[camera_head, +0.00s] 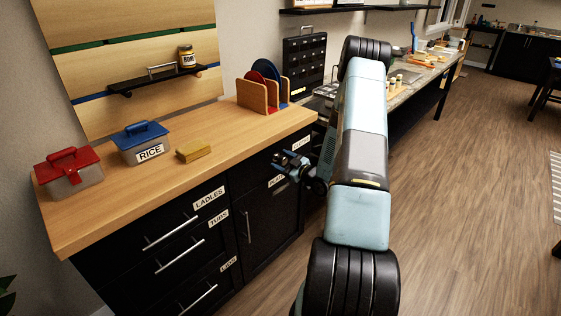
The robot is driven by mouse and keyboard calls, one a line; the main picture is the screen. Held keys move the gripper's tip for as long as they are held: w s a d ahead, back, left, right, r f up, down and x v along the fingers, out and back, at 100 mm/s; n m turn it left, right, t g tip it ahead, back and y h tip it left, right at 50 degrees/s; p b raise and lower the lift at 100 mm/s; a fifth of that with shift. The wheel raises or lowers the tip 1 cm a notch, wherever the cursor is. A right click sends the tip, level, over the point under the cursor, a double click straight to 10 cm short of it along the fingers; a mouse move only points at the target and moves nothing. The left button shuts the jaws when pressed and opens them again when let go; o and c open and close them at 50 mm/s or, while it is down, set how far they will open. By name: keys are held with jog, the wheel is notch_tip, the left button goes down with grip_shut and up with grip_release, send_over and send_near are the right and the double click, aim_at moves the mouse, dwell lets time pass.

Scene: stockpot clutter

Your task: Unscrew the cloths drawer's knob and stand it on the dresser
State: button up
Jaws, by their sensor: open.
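The dresser (95,222) has a wooden top and black drawer fronts. The cloths drawer (262,160) is the upper one at its right end, with a label partly readable as "CLOTHS". My gripper (279,162) is in front of this drawer, its fingers pointing left toward the front, and it is open. The drawer's knob cannot be made out; my gripper covers part of the front. I cannot tell whether the fingers are around the knob or touching it.
On the dresser top stand a red-lidded box (70,173), a blue-lidded RICE box (141,144), a yellow block (194,151) and a rack with plates (258,96). Bare wood lies between the block and the rack. A cluttered workbench (425,72) stands behind my arm.

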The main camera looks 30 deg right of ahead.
jog(key=m, duration=0.4)
jog(key=shift+m, duration=0.4)
jog(key=shift+c, duration=0.4)
jog(key=c, duration=1.2)
jog(key=shift+n, duration=2.3)
grip_shut()
jog(key=shift+n, duration=0.5)
jog(key=n, duration=0.3)
jog(key=shift+n, duration=0.3)
